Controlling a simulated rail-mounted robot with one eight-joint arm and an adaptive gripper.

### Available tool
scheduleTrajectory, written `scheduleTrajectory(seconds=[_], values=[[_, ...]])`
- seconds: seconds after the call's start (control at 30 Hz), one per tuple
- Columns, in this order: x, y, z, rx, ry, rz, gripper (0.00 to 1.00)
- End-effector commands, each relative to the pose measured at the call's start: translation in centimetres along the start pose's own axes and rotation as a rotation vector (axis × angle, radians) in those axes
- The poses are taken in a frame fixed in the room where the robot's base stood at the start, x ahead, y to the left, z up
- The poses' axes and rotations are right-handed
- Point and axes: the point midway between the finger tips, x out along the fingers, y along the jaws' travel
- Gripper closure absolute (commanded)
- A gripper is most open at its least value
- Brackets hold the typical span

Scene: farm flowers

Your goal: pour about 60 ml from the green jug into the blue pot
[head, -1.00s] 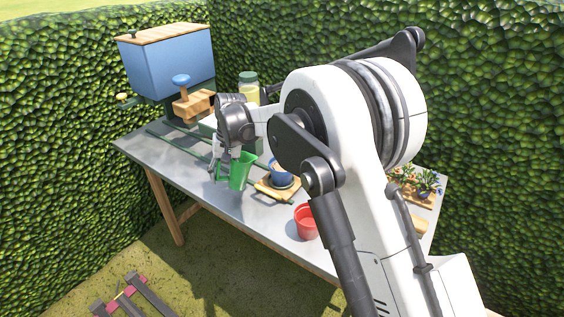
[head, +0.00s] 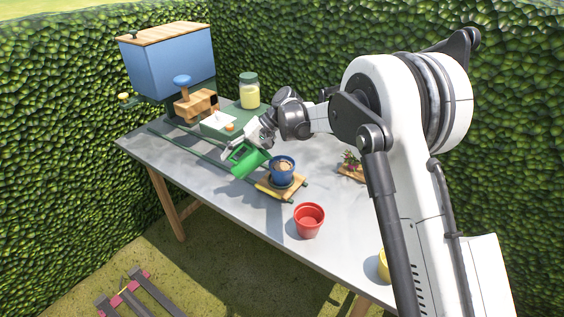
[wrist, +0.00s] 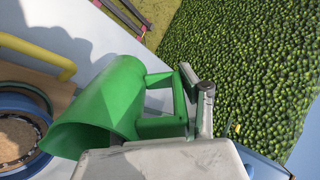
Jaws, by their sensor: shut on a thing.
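The green jug (head: 247,162) is held by my gripper (head: 258,147) above the table and is tilted in the head view, its mouth toward the blue pot. The blue pot (head: 282,176) stands upright on a wooden board, with brown soil-like filling. In the wrist view, my gripper (wrist: 196,98) is shut on the handle of the jug (wrist: 118,102). The jug's mouth is close to the rim of the blue pot (wrist: 38,112) at the left there. I cannot see any liquid, and the inside of the jug is hidden.
The wooden board (head: 293,190) has a yellow bar (head: 272,193) along its left edge. A red pot (head: 309,221) stands in front, and a jar (head: 249,90) at the back. A blue box (head: 168,62) on a stand fills the back left. Bare table (head: 215,170) lies left of the jug.

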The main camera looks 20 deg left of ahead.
Motion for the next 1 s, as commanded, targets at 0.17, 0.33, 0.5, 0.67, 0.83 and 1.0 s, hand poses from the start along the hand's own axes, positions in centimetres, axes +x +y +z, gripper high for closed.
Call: scheduleTrajectory(seconds=[0.17,0.33,0.5,0.67,0.83,1.0], values=[[-0.6,-0.4,0.0,0.001,0.001,-0.054,1.0],[-1.0,-0.6,0.0,0.001,0.002,-0.087,1.0],[-1.2,-0.7,0.0,0.0,0.002,-0.11,1.0],[-1.4,-0.8,0.0,0.0,0.002,-0.13,1.0],[-1.7,-1.0,0.0,0.0,0.002,-0.156,1.0],[-2.1,-1.1,0.0,0.0,0.003,-0.185,1.0]])
